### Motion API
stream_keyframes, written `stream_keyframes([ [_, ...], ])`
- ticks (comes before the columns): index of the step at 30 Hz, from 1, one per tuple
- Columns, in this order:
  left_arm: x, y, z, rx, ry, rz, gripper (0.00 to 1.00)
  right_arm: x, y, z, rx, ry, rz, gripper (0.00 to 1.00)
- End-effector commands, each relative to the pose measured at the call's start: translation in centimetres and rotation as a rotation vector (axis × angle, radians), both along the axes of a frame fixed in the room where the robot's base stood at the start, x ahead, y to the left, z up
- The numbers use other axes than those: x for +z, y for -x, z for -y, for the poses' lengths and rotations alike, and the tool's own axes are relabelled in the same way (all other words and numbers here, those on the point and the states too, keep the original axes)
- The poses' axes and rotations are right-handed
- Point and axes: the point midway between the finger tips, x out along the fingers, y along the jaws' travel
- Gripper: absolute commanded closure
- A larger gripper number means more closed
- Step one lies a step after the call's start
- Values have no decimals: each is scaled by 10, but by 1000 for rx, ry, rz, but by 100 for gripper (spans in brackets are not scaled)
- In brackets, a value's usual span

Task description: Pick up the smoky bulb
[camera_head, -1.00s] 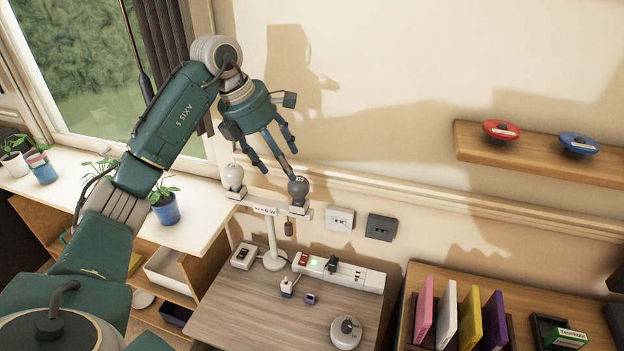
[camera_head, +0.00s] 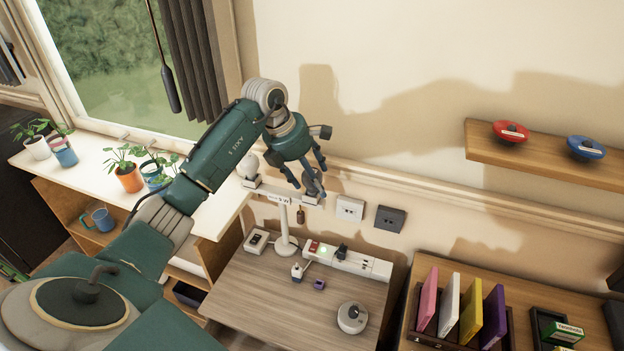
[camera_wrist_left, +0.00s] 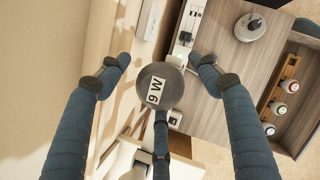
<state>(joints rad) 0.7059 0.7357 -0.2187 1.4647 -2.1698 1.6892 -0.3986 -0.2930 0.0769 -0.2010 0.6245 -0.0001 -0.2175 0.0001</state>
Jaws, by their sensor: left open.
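The smoky bulb (camera_head: 313,184) is dark grey and sits at the right end of the white two-armed lamp stand (camera_head: 284,236). A white bulb (camera_head: 247,166) sits at its left end. My left gripper (camera_head: 309,178) is open, with its fingers spread around the smoky bulb and partly hiding it in the head view. Gaps show between the bulb and the two side fingers; contact with the lower finger cannot be told.
The desk (camera_head: 250,295) holds a power strip (camera_head: 348,258), a white round device (camera_head: 352,318) and small plugs. Wall sockets (camera_head: 350,208) are close on the right. A shelf (camera_head: 480,143) with red and blue discs is farther right. Potted plants (camera_head: 129,179) line the windowsill.

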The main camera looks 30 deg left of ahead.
Motion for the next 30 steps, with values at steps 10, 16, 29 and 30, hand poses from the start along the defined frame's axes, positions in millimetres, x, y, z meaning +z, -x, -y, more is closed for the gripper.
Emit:
stream_keyframes([
  [10,0,0,0,0,0,0,81,-1,13,1,0,2,-19,69],
  [16,0,0,0,0,0,0,82,-1,13,1,-1,3,-19,69],
  [29,37,-1,-1,0,-1,7,82,-11,10,5,-1,6,-15,69],
  [30,46,-2,-1,-1,-2,7,82,-13,10,5,-1,6,-15,69],
])
